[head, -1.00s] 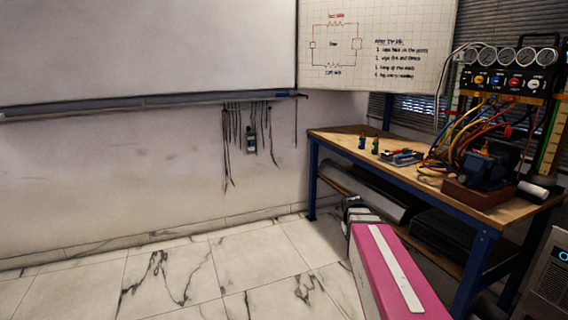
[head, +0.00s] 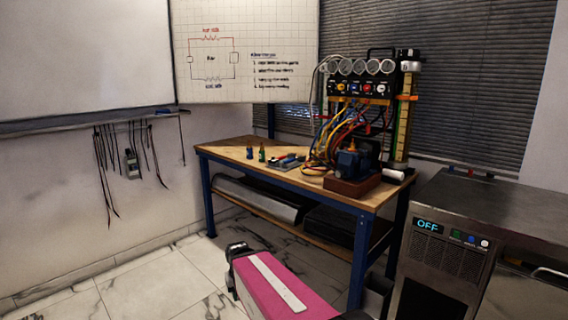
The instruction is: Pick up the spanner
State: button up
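I cannot make out a spanner for certain. A cluster of small grey, blue and red items (head: 288,162) lies on the wooden-topped workbench (head: 228,150); its pieces are too small to tell apart. I see no fingertips of my gripper, so its state does not show.
A metal-topped machine (head: 450,250) reading OFF stands at right.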

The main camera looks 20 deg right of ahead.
aim_at(290, 161)
jog(key=z, duration=1.4)
jog(key=i+l+u, duration=0.15)
jog(key=i+l, duration=0.15)
jog(key=j+z, duration=0.45)
jog(key=j, duration=1.1)
